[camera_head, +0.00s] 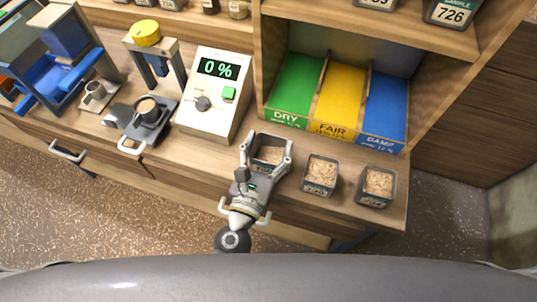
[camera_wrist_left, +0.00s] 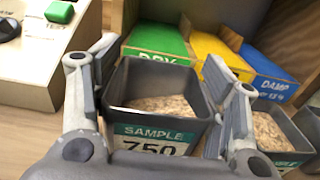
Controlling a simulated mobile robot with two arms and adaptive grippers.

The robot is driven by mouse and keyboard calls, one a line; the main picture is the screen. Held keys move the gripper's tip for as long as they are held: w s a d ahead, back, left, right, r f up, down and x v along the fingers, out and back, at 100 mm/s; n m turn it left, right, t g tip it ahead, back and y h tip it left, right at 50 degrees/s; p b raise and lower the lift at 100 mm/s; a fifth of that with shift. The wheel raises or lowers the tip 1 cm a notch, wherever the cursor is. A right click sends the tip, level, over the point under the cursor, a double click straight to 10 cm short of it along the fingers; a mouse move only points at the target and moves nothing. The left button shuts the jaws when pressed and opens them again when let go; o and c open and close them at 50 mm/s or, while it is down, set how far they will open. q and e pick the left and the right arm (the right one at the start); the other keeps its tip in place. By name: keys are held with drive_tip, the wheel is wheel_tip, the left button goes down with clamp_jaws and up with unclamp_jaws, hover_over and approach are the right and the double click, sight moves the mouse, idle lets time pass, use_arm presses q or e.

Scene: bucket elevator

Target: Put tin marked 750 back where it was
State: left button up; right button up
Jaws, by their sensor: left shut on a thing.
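The tin marked 750 (camera_wrist_left: 152,125) is a dark grey open tin with a green and white SAMPLE label, partly filled with pale grain. In the head view the tin (camera_head: 269,155) is at the bench's front part, in front of the green DRY bay. My left gripper (camera_head: 267,146) is shut on it, one finger on each side. In the left wrist view my left gripper (camera_wrist_left: 165,85) frames the tin, which looks upright. I cannot tell whether its base touches the bench. My right gripper is not in view.
Two more grain tins, a middle one (camera_head: 320,174) and a right one (camera_head: 377,186), stand to the right. Green DRY (camera_head: 296,90), yellow FAIR (camera_head: 340,98) and blue DAMP (camera_head: 385,108) bays lie behind. A meter reading 0 % (camera_head: 214,95) stands left. Tins sit on the upper shelf (camera_head: 400,25).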

sight(269, 156)
use_arm(q)
drive_tip(key=shift+f+b, duration=0.7)
drive_tip(key=shift+f, duration=0.45)
drive_tip(key=shift+f, duration=0.25)
drive_tip(key=o, duration=1.2)
drive_tip(key=shift+r, duration=0.1)
